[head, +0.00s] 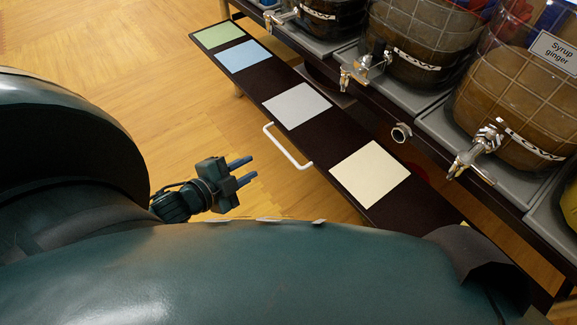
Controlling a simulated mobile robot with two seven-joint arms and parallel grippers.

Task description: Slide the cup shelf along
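The cup shelf (322,132) is a long dark board running diagonally from the upper left to the lower right, in front of the jar rack. Pale green (219,34), blue (243,55), grey (297,105) and cream (370,174) squares lie along it. A white bar handle (287,147) sticks out from its front edge. My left gripper (241,171) is to the left of the handle, apart from it. Its two fingers show a gap between them, with nothing in it. My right gripper is not in view.
Jars with metal taps stand on grey trays along the rack; one jar (518,95) is labelled "Syrup ginger" (556,52). The taps (474,155) overhang toward the shelf. A round metal fitting (401,132) sits on the rack's edge. Wooden floor (130,70) is clear at left.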

